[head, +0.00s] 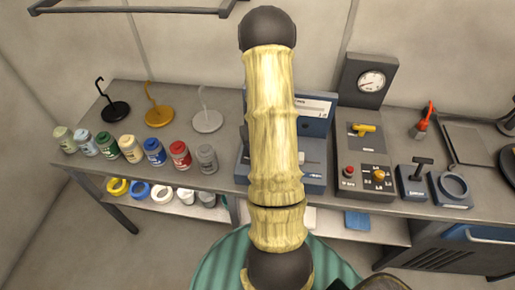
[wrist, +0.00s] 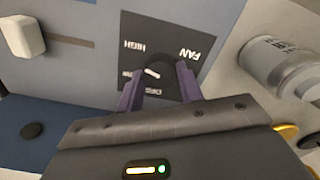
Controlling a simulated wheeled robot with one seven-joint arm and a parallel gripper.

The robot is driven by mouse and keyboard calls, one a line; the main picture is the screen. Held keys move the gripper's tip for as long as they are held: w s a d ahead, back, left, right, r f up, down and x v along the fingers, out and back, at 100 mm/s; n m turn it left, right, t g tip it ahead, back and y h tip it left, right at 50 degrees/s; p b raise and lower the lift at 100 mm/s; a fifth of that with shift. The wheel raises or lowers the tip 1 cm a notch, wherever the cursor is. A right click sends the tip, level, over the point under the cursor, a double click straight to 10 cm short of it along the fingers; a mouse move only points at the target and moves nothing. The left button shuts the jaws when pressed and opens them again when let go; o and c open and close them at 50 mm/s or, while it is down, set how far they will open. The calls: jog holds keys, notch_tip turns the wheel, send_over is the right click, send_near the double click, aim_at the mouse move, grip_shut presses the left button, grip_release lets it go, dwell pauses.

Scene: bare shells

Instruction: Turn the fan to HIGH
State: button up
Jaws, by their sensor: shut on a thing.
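In the wrist view a dark plate lettered FAN (wrist: 190,52) sits on a blue-grey panel (wrist: 95,60), its lettering appearing turned over. A round black knob (wrist: 154,70) with a short white pointer mark is on the plate. HIGH is printed at its upper left, and other labels lie nearer the fingers, partly covered. The purple fingers of my gripper (wrist: 158,78) are shut on the knob, one on each side. I cannot tell exactly which label the pointer meets. In the head view my arm covers the knob and gripper; part of the blue-grey unit (head: 314,128) shows behind it.
A white slider-like handle (wrist: 22,36) is on the panel at the left. A grey can (wrist: 280,68) stands close at the right. In the head view, several paint jars (head: 180,155) stand left on the bench, and a control box (head: 363,180) stands right of my arm.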

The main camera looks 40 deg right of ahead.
jog(key=shift+m, duration=1.2)
jog(key=o, duration=1)
jog(key=shift+r+b, duration=0.1)
jog(key=shift+b, duration=0.2)
notch_tip(320, 180, up, 17)
jog(key=b, duration=0.2)
jog(key=shift+r+b, duration=0.15)
jog(key=shift+b, duration=0.25)
